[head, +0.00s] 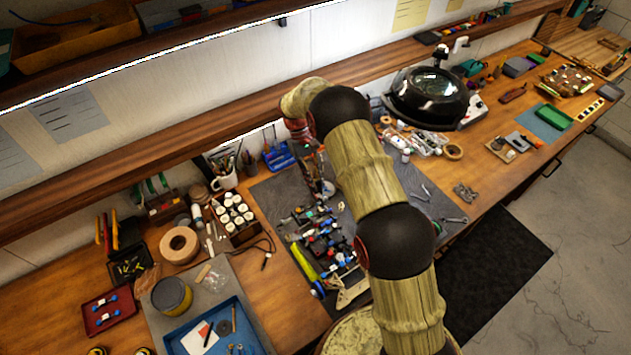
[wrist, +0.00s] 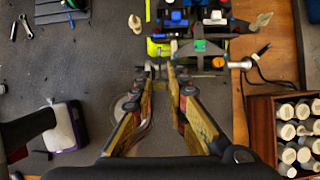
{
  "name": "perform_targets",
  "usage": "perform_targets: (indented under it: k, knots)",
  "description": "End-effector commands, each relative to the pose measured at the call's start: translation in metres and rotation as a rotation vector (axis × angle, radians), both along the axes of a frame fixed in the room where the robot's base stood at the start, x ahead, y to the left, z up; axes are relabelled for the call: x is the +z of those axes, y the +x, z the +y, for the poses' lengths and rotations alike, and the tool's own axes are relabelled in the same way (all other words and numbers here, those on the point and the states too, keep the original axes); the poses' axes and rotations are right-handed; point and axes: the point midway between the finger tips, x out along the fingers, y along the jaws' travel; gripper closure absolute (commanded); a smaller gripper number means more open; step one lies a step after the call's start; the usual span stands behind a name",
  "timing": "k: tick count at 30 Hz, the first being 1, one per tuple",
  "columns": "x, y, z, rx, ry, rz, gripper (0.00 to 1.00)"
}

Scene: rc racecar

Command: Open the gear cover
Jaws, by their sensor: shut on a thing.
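The RC racecar (head: 325,240), a jumble of black, blue, red and yellow-green parts, lies on the grey mat. Its near end also shows at the top of the wrist view (wrist: 200,45). My gripper (wrist: 161,76) points at this end, with its two fingertips close together. It is shut on a small part between the tips, which is mostly hidden. I cannot tell for sure whether this part is the gear cover. In the head view, my arm hides part of the car's surroundings, and my gripper (head: 318,180) shows only partly behind it.
A wooden box of white-capped bottles (head: 233,216) stands left of the car; it is at the right in the wrist view (wrist: 297,130). A black cable (head: 262,245) lies between. A blue tray (head: 225,325) is at the front left. A black domed device (head: 427,97) stands further right.

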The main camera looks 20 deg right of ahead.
Motion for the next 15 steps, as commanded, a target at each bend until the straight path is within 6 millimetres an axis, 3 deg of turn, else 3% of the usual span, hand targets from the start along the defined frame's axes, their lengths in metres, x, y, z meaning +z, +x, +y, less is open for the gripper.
perform_targets:
  k: [10, 15]
  knots:
    - [0.0003, 0.0004, 0.0000, 0.000, 0.001, -0.002, 0.67]
    - [0.0002, 0.0002, 0.0001, 0.000, 0.000, -0.001, 0.66]
